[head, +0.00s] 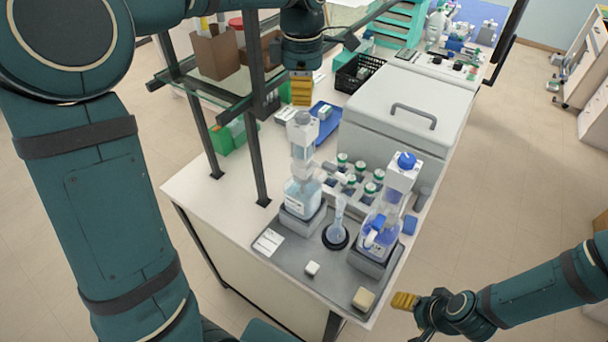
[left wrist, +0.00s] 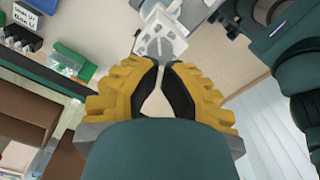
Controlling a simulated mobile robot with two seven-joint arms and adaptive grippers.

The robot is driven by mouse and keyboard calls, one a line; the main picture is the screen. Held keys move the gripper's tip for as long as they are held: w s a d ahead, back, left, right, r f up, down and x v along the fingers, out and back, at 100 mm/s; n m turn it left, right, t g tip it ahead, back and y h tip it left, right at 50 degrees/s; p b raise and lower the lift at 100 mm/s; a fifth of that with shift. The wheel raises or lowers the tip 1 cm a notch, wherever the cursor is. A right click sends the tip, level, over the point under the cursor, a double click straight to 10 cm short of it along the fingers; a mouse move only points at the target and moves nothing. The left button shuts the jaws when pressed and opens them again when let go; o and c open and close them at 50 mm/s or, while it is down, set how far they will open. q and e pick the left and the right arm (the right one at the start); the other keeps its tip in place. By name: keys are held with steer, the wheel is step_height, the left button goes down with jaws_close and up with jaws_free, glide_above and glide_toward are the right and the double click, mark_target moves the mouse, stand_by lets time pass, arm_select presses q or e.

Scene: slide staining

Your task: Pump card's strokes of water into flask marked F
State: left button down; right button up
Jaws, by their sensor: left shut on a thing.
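A clear dispenser bottle (head: 301,198) with a tall white pump top stands on a grey block at the tray's left. My left gripper (head: 301,103) points down over it, its yellow fingers drawn together at the pump head (head: 301,120). In the left wrist view the fingertips (left wrist: 152,62) meet near the white pump head (left wrist: 160,42). A small flask (head: 338,234) stands on a round black base between this bottle and a blue-labelled dispenser bottle (head: 378,232). A white card (head: 268,241) lies on the tray; its print is unreadable. My right gripper (head: 405,301) is off the bench's right edge.
The grey tray (head: 290,262) also holds a white cube (head: 312,268) and a beige block (head: 364,298). Several green-capped bottles (head: 358,175) stand behind the flask. A large grey lidded box (head: 400,115) and a dark shelf frame (head: 258,120) flank the left gripper.

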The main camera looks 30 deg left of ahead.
arm_select(q)
steer(key=shift+r, duration=2.3)
steer(key=shift+s, duration=0.1)
